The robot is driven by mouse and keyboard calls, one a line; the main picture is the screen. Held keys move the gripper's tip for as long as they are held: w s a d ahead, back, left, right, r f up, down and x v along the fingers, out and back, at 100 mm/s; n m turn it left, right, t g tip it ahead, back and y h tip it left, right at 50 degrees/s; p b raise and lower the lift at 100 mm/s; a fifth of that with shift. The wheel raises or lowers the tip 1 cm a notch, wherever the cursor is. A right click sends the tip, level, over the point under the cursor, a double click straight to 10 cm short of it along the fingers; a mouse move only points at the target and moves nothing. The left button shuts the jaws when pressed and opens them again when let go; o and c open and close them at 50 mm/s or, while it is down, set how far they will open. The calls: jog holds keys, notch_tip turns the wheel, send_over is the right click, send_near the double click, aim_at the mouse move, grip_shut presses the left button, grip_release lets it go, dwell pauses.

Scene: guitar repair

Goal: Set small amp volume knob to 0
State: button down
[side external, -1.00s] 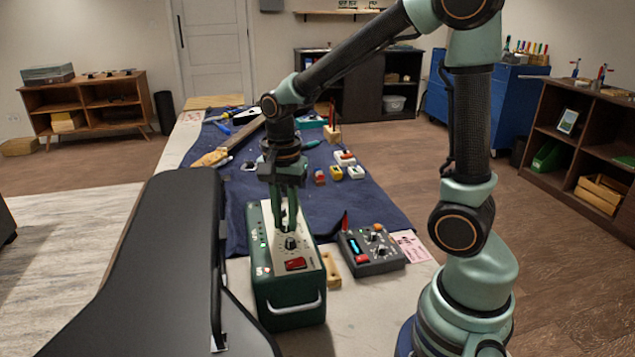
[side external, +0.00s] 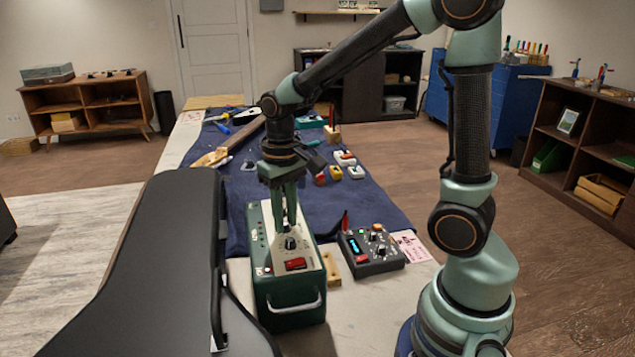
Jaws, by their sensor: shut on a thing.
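The small amp (side external: 287,280) is a dark green box with a cream top panel, standing on the bench with its handle facing the camera. A black knob (side external: 291,243) and a red switch (side external: 296,264) show on the panel. My gripper (side external: 286,226) points straight down over the panel, just behind this black knob. Its fingers are close together and shut on an amp knob, which they mostly hide. I cannot read the knob's pointer or the scale marks. Which knob is the volume one cannot be read here.
A grey pedal unit (side external: 371,250) with a blue display stands right of the amp. A wooden block (side external: 331,269) lies between them. A black case (side external: 160,265) rises close on the left. Small parts and tools lie on the blue mat (side external: 340,205) behind.

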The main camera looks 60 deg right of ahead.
jog(key=c, duration=1.1)
grip_release()
jog(key=shift+o, duration=0.2)
jog(key=m, duration=0.6)
grip_shut()
